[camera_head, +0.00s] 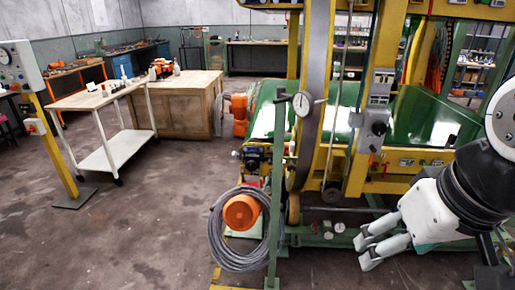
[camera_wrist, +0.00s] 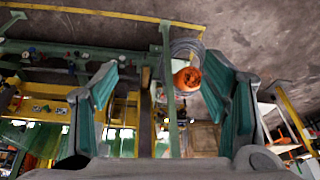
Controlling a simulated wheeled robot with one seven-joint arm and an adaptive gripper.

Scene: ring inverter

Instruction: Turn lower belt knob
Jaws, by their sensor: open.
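My gripper (camera_head: 365,252) is at the lower right in the head view, its fingers apart and pointing left, in front of the machine's lower frame. In the wrist view its green-padded fingers (camera_wrist: 158,64) stand wide apart with nothing held between them. A grey control box (camera_head: 377,95) with a dark round knob (camera_head: 377,126) is on the yellow machine post, above and apart from my gripper. Small controls (camera_head: 407,162) sit on the yellow beam below the green belt (camera_head: 425,115). I cannot tell which control is the lower belt knob.
An orange motor (camera_head: 241,212) and a coiled grey hose (camera_head: 226,246) stand left of a green post (camera_head: 277,190). The motor also shows in the wrist view (camera_wrist: 187,78). A white cart (camera_head: 104,100) and wooden cabinet (camera_head: 175,106) are farther back.

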